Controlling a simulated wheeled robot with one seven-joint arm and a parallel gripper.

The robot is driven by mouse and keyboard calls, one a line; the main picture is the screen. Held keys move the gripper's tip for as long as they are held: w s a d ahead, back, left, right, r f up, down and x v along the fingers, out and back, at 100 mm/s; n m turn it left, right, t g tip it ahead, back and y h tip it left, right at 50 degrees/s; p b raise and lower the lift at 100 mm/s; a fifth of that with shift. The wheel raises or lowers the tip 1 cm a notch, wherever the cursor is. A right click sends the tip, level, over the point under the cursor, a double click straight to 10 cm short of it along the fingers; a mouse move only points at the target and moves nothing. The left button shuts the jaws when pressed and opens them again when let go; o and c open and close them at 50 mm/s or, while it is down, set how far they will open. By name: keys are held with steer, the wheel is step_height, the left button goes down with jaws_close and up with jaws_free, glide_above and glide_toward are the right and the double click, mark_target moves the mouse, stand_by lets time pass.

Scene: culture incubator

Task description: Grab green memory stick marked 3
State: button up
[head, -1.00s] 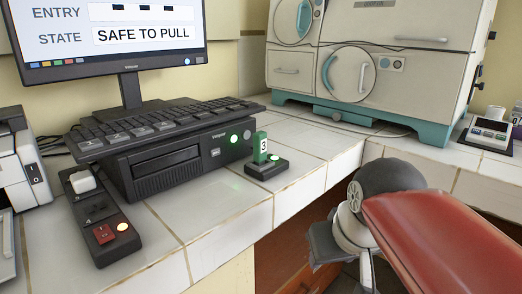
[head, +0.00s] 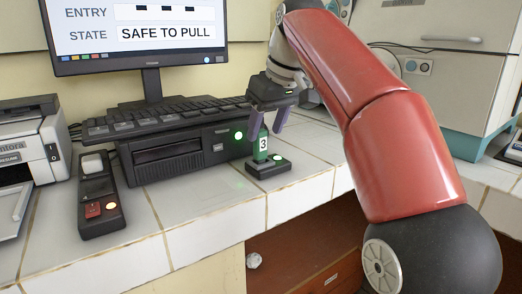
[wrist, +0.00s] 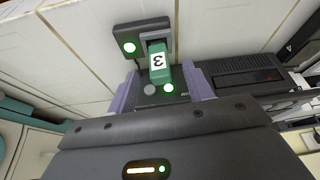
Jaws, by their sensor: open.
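The green memory stick (head: 262,149) with a white label marked 3 stands upright in a small black dock (head: 268,169) with a lit green light. My gripper (head: 268,122) is open and points down at the stick's top from above. In the wrist view the stick (wrist: 160,70) lies between the two purple fingers of my gripper (wrist: 164,88), with a gap on each side. The stick's lower end is hidden in the dock. The monitor (head: 135,30) reads SAFE TO PULL.
A black computer box (head: 180,160) with a keyboard (head: 165,118) on top stands close left of the dock. A black switch panel (head: 98,190) with a red switch is further left, beside a printer (head: 40,150). The tiled counter's front edge is near the dock.

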mark_target(258, 145)
steer(key=x, duration=0.2)
steer(key=b+x, duration=0.1)
steer(key=x, duration=0.3)
steer(key=shift+w+a+b, duration=0.25)
steer(key=shift+w+b, duration=0.05)
steer(key=shift+w, duration=0.1)
steer(key=shift+c, duration=0.3)
jaws_close()
